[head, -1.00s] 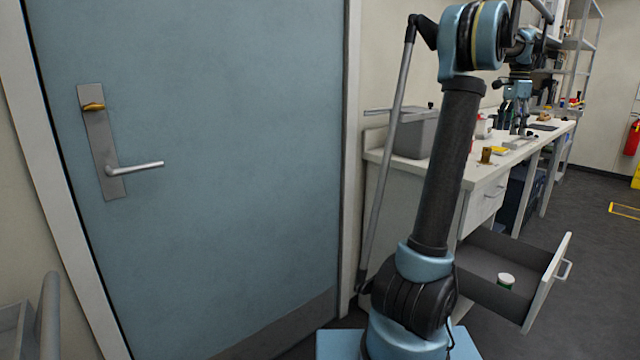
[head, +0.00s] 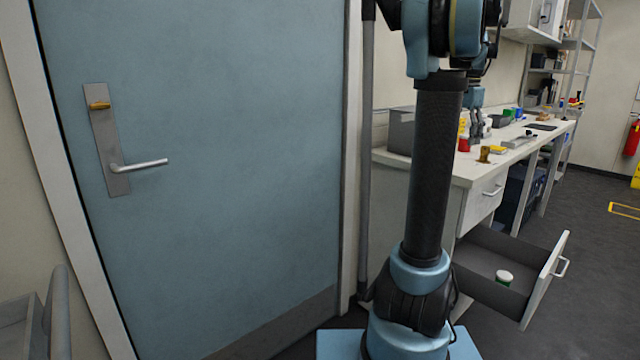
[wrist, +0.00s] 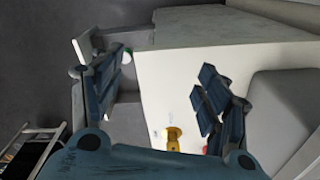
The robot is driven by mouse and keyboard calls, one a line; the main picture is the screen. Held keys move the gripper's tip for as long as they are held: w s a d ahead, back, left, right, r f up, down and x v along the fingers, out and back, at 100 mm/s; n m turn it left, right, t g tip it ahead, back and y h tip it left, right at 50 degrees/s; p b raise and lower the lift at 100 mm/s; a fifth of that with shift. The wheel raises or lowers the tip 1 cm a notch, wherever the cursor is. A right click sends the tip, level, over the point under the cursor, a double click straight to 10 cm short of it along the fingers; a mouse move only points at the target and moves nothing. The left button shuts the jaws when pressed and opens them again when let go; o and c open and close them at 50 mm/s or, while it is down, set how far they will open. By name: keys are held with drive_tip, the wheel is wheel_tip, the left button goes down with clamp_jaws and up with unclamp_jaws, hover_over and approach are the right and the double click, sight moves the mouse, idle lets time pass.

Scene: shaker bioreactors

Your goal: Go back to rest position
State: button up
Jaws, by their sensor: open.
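My gripper (head: 478,125) hangs over the white bench (head: 530,137) in the head view, just right of my upright arm link.
A drawer (head: 543,283) stands open below the bench, with a white-lidded green jar (head: 504,277) inside. A brown bottle (head: 484,155), a yellow item (head: 498,150) and a grey bin (head: 401,130) are on the bench. A closed blue door (head: 220,150) is at left.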

drive_tip(key=s+a+f+n+t, duration=0.1)
drive_tip(key=s+a+f+n, duration=0.35)
drive_tip(key=s+a, duration=0.35)
drive_tip(key=s+a+f+n, duration=0.3)
drive_tip(key=s+a+f, duration=0.25)
drive_tip(key=a, duration=0.45)
drive_tip(key=s+a+f+n, duration=0.3)
drive_tip(key=s+a+f, duration=0.1)
drive_tip(key=s+f, duration=0.3)
drive_tip(key=s+a+f+n, duration=0.3)
drive_tip(key=s+f, duration=0.3)
drive_tip(key=f, duration=0.5)
drive_tip(key=shift+s+a+f+t, duration=0.25)
drive_tip(key=shift+s+a+t, duration=0.15)
drive_tip(key=shift+a, duration=0.4)
